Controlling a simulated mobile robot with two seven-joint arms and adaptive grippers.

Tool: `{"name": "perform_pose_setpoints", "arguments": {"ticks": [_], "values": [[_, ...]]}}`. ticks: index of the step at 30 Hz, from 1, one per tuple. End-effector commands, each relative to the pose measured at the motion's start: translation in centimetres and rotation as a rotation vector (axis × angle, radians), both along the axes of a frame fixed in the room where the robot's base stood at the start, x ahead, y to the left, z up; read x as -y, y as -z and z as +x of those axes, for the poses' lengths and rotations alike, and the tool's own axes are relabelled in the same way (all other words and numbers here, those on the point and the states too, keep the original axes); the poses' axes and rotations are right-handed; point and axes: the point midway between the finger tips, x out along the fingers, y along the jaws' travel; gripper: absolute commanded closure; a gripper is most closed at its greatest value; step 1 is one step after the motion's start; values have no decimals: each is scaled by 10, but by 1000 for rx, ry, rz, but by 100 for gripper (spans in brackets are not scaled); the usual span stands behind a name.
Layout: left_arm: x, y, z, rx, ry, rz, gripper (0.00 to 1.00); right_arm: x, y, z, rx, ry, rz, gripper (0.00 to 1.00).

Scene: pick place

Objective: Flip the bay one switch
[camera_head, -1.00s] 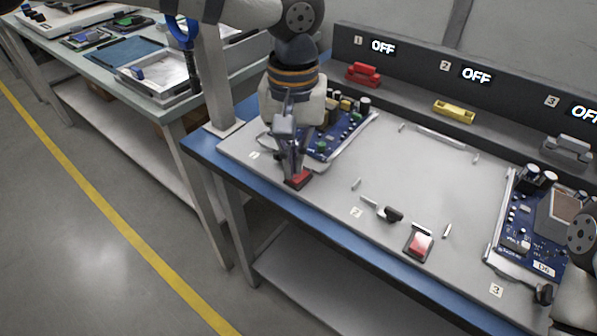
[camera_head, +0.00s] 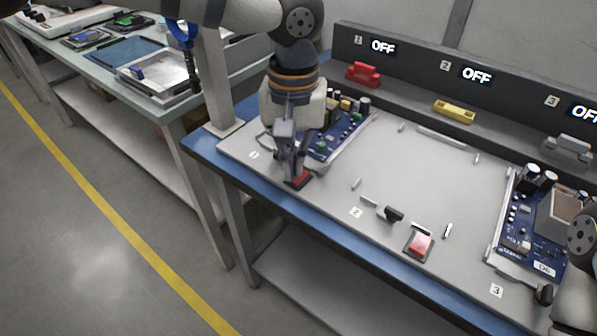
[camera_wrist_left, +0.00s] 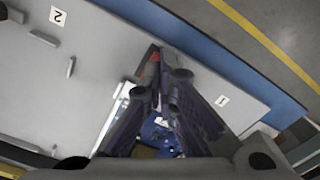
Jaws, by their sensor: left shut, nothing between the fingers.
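The bay one switch is a red rocker (camera_head: 299,178) at the front of bay one, near the label 1. Only part of it shows behind my gripper, and a sliver of red (camera_wrist_left: 154,57) shows at the fingertips in the left wrist view. My left gripper (camera_head: 295,174) points down with its fingers together and empty. Its tips are at the switch, touching or just above it; I cannot tell which. The bay one display (camera_head: 382,46) reads OFF. My right gripper is not in view; only part of that arm shows at the right edge.
A blue circuit board (camera_head: 342,133) lies in bay one, beside and behind my gripper. Bay two is bare, with a red switch (camera_head: 420,243) and a black-knobbed lever (camera_head: 390,213). Another board (camera_head: 530,215) sits in bay three. Red (camera_head: 363,73) and yellow (camera_head: 453,111) handles stand behind.

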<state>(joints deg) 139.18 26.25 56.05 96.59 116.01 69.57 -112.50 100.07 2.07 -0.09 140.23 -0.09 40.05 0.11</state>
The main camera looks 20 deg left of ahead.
Motion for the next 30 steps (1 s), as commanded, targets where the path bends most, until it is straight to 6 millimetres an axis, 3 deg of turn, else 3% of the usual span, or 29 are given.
{"name": "perform_pose_setpoints", "arguments": {"ticks": [30], "values": [[0,16,0,-1,-1,-1,100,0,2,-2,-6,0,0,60]]}}
